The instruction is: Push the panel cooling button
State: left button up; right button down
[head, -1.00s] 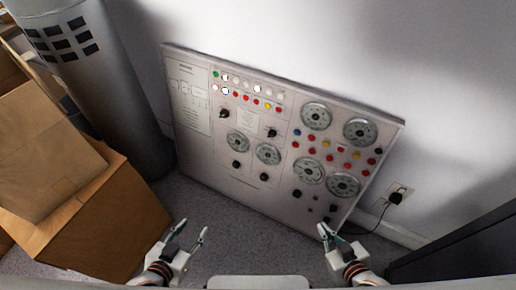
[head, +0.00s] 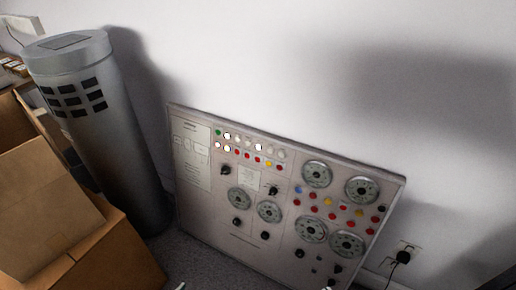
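The grey-white control panel (head: 208,222) leans against the wall in the middle of the head view. It has rows of small coloured buttons and lamps at its upper left, with a green one (head: 217,132) at the left end. More red, yellow and blue buttons sit between the round dials at its right. The labels are too small to read, so I cannot tell which is the panel cooling button. Only tips of my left gripper (head: 180,286) and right gripper (head: 330,288) show at the bottom edge, apart from the buttons. Their opening is hidden.
A tall grey cylinder (head: 125,150) stands left of the panel. Open cardboard boxes (head: 110,262) fill the lower left. A wall outlet with a black plug (head: 403,257) is at the lower right. Some bare carpet (head: 195,262) shows before the panel.

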pick_arm(q)
grip_shut()
dwell(1.0)
